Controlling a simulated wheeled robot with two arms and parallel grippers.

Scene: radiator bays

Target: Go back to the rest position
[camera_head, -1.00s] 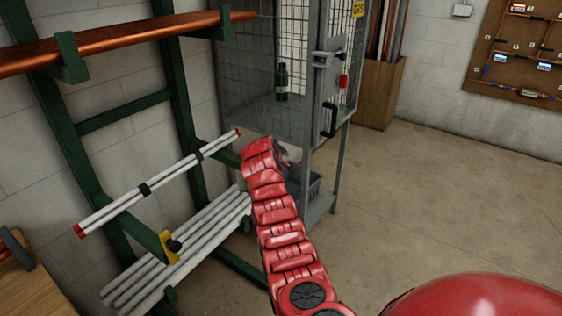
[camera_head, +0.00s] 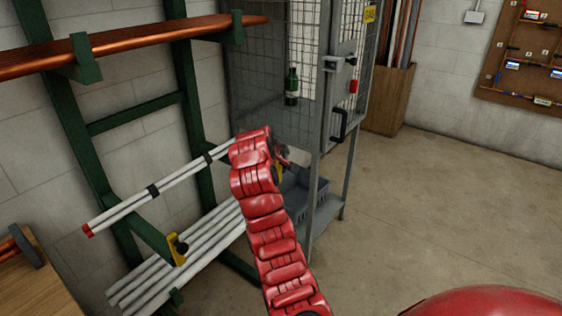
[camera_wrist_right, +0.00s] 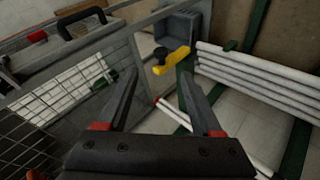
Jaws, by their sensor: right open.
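The task names no object. My right arm, red and segmented, rises through the middle of the head view. Its gripper (camera_head: 283,155) is mostly hidden behind the last arm links, in front of the wire cage. In the right wrist view my right gripper (camera_wrist_right: 158,85) has its two dark fingers spread apart, with nothing between them. Beyond the fingers are a yellow-handled thing (camera_wrist_right: 172,62) by a grey bin and white pipes with a red end. My left gripper is not in view.
A wire cage cabinet (camera_head: 325,120) with a green bottle (camera_head: 291,86) stands close beyond the arm. A green rack (camera_head: 190,110) holds copper pipe (camera_head: 130,48) and white pipes (camera_head: 185,245). A wooden bench (camera_head: 35,290) is at lower left. Floor at right (camera_head: 460,200) is clear.

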